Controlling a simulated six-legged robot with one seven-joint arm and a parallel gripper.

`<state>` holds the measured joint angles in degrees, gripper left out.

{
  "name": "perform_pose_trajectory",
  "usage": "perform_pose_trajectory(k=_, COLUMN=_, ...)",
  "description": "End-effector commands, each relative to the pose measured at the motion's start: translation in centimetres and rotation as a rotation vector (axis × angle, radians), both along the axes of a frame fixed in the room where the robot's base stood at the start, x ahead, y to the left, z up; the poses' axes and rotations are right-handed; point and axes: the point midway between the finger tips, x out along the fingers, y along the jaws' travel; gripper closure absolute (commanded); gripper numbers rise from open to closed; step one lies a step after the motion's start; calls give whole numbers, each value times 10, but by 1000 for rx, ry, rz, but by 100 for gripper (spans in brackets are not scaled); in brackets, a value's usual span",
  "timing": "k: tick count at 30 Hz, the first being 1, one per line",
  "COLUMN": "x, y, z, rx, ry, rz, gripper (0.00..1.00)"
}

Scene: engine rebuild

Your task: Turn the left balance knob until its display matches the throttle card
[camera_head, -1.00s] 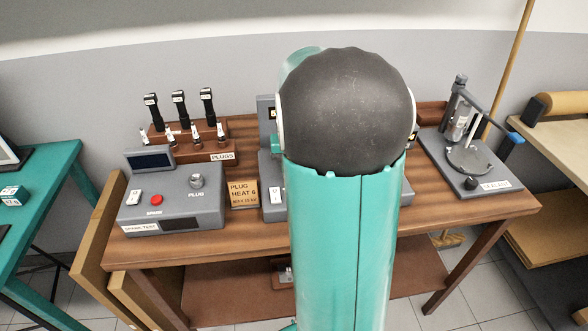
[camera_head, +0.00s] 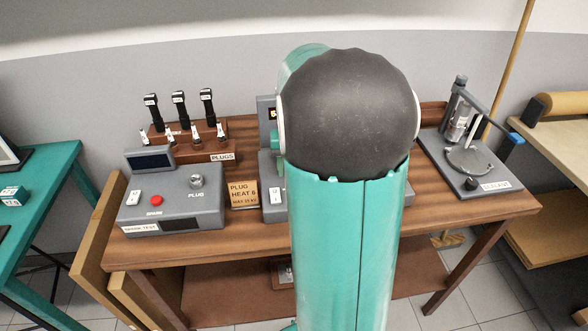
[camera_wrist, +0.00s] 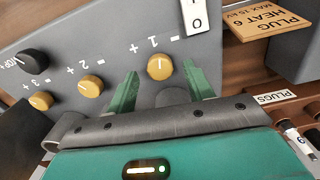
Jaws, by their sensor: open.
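In the wrist view a grey control panel (camera_wrist: 100,38) shows a row of yellow knobs. The knob marked 1 (camera_wrist: 160,67), closest to the I/O switch (camera_wrist: 198,15), appears between the tips of my open gripper (camera_wrist: 160,68). I cannot tell whether the fingers touch it. The knob marked 2 (camera_wrist: 90,86), another yellow knob (camera_wrist: 41,100) and a black knob (camera_wrist: 33,62) lie further left. In the head view my arm hides most of this unit (camera_head: 270,165); a lit display (camera_head: 272,113) shows only in part. No throttle card is visible.
A card reading PLUG HEAT 6 (camera_head: 243,193) stands left of the unit. Further left are a spark test box (camera_head: 180,205) and a rack of plugs (camera_head: 222,148). A sealant stand (camera_head: 490,184) is at the right of the wooden bench (camera_head: 250,237).

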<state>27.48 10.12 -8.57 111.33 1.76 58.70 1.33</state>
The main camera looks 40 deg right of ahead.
Motion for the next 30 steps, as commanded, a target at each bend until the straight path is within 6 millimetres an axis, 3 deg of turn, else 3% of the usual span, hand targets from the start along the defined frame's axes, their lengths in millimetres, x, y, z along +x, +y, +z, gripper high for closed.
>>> perform_pose_trajectory(k=12, x=1, y=0, z=89, rx=-3, ry=-5, rz=0, gripper=48)
perform_pose_trajectory(k=16, x=1, y=0, z=111, rx=-3, ry=-4, rz=-1, gripper=48)
perform_pose_trajectory(k=21, x=0, y=0, z=125, rx=-2, ry=-2, rz=-1, gripper=48)
perform_pose_trajectory(k=30, x=0, y=0, z=126, rx=-1, ry=-1, rz=-1, gripper=48)
